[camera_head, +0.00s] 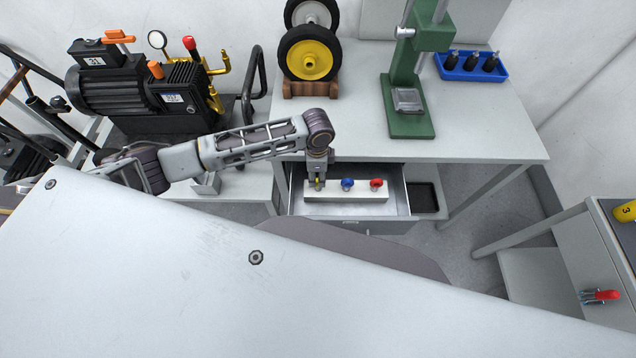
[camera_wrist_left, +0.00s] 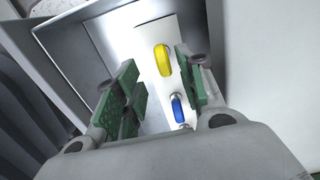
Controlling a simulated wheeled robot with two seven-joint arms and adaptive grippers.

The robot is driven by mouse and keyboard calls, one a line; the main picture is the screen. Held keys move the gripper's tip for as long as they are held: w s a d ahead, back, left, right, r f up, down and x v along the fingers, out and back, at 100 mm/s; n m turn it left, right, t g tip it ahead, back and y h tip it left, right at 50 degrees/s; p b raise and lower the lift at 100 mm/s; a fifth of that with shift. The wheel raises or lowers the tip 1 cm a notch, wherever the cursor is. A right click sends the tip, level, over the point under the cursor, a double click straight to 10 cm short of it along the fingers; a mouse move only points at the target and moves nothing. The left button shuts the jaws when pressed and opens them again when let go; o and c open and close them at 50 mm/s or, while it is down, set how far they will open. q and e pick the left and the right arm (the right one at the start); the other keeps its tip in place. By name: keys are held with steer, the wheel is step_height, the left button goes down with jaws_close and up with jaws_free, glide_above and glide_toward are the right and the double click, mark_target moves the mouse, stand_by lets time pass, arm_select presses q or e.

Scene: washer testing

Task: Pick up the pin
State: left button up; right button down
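A white block (camera_head: 350,196) lies in the open drawer and bears three pins in a row. The yellow pin (camera_head: 318,183) is at its left end, the blue pin (camera_head: 347,184) in the middle and the red pin (camera_head: 376,184) at the right. My left gripper (camera_head: 318,178) points down over the yellow pin. In the left wrist view my left gripper (camera_wrist_left: 160,85) is open, with green pads on either side. The yellow pin (camera_wrist_left: 162,59) shows between and beyond the fingers, and the blue pin (camera_wrist_left: 177,107) is closer to the camera. My right gripper is out of view.
The drawer (camera_head: 400,190) is pulled out under a grey workbench (camera_head: 480,130). On the bench are a green press (camera_head: 406,100), a wheel stand (camera_head: 310,88) and a blue tray (camera_head: 471,66). A black compressor (camera_head: 135,95) stands at the left.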

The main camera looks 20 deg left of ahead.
arm_select(q)
steer(key=shift+f, duration=0.15)
steer(key=shift+w+d+f, duration=0.1)
steer(key=shift+w+f, duration=0.1)
steer(key=shift+f, duration=2.4)
jaws_close()
